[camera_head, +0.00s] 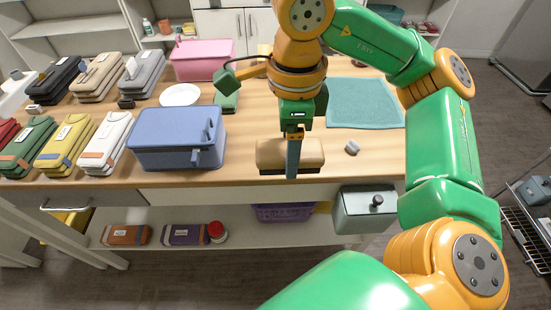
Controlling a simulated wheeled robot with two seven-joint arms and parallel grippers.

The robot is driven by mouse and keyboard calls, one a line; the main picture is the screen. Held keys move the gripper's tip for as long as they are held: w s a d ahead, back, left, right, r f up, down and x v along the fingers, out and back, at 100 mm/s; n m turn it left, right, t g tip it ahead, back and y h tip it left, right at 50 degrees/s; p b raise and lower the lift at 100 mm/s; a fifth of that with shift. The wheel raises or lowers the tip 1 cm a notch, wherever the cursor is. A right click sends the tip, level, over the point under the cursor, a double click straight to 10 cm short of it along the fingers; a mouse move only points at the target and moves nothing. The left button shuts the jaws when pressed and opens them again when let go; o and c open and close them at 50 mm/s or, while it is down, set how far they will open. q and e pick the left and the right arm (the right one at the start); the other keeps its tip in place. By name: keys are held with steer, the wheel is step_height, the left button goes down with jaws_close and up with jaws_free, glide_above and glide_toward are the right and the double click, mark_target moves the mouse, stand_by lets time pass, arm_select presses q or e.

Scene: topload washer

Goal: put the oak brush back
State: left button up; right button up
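A tan wooden block with a dark underside, which looks like the oak brush (268,152), is at the front edge of the wooden table (365,160). My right gripper (292,165) points down directly in front of the middle of the block and overlaps it in the picture. Its fingers are seen edge-on, so I cannot tell whether they are open, or shut on the block. The middle of the block is hidden behind the gripper. My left gripper is not in view.
A blue lidded box (165,135), a white plate (180,95) and several folded cases (70,140) occupy the left. A teal mat (365,103) lies at right, with a small grey object (352,147) before it. A grey-green container (365,212) is at the table's front right.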

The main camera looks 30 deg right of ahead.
steer(key=shift+w+d+f, duration=0.15)
steer(key=shift+w+f, duration=0.05)
steer(key=shift+f, duration=0.05)
steer(key=w+d+f, duration=0.2)
steer(key=w+f, duration=0.1)
steer(key=w, duration=0.1)
steer(key=w+d+f, duration=0.2)
steer(key=w+f, duration=0.1)
steer(key=w, duration=0.1)
steer(key=w+d+f, duration=0.2)
steer(key=w+f, duration=0.1)
steer(key=w, duration=0.1)
steer(key=shift+w+d+f, duration=0.3)
steer(key=shift+w, duration=0.1)
step_height(320, 180, down, 3)
steer(key=shift+d+r+p, duration=0.1)
steer(key=shift+p, duration=0.8)
steer(key=shift+w+f, duration=0.15)
steer(key=shift+f, duration=0.2)
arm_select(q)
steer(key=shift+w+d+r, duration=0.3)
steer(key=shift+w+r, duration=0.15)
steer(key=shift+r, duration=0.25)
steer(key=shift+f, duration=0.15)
arm_select(e)
steer(key=shift+f, duration=0.15)
steer(key=o, duration=1.3)
